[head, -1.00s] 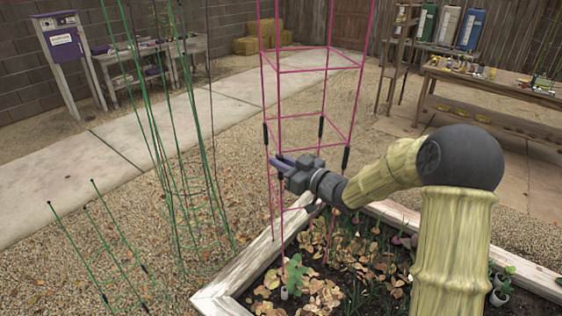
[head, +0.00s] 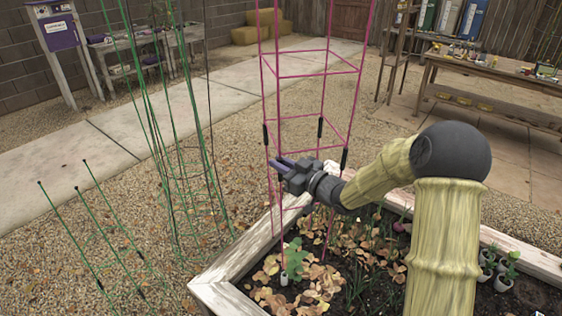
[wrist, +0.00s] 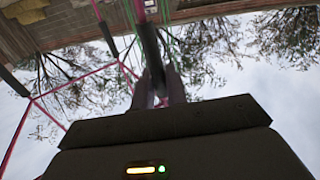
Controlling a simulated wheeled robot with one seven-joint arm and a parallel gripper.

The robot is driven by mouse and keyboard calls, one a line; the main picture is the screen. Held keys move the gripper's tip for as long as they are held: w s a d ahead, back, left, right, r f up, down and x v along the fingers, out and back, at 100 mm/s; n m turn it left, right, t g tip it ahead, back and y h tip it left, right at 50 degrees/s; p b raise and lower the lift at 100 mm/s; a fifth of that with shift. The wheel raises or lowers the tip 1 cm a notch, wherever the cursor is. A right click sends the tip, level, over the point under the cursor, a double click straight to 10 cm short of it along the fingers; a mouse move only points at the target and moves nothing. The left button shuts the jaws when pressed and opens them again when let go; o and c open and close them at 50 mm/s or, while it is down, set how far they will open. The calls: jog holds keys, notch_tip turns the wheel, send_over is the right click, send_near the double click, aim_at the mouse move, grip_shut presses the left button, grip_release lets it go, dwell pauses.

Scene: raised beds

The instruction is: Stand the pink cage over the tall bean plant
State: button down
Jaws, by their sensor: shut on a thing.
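The pink cage (head: 320,74) is a tall frame of thin pink bars with black sleeves, and it stands roughly upright in front of me. Its top is out of the head view. My gripper (head: 279,162) is shut on one of its uprights, at a black sleeve, which also shows between the fingers in the wrist view (wrist: 151,60). A leafy green bean plant (head: 294,258) grows near the front left corner of the bed, close to the cage's lower legs. I cannot tell whether the legs touch the soil or surround the plant.
The raised bed (head: 240,250) has pale wooden edges, dry leaves and dark soil. Small potted seedlings (head: 503,282) sit at its right. Green cages (head: 180,160) stand on gravel to the left. A workbench (head: 500,95) is at the back right.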

notch_tip(320, 180, down, 26)
jog(key=b, duration=1.7)
jog(key=shift+f+b, duration=0.35)
jog(key=shift+f, duration=0.25)
dwell(0.7)
jog(key=shift+s+f, duration=0.1)
jog(key=shift+f, duration=0.05)
jog(key=c, duration=1.3)
grip_release()
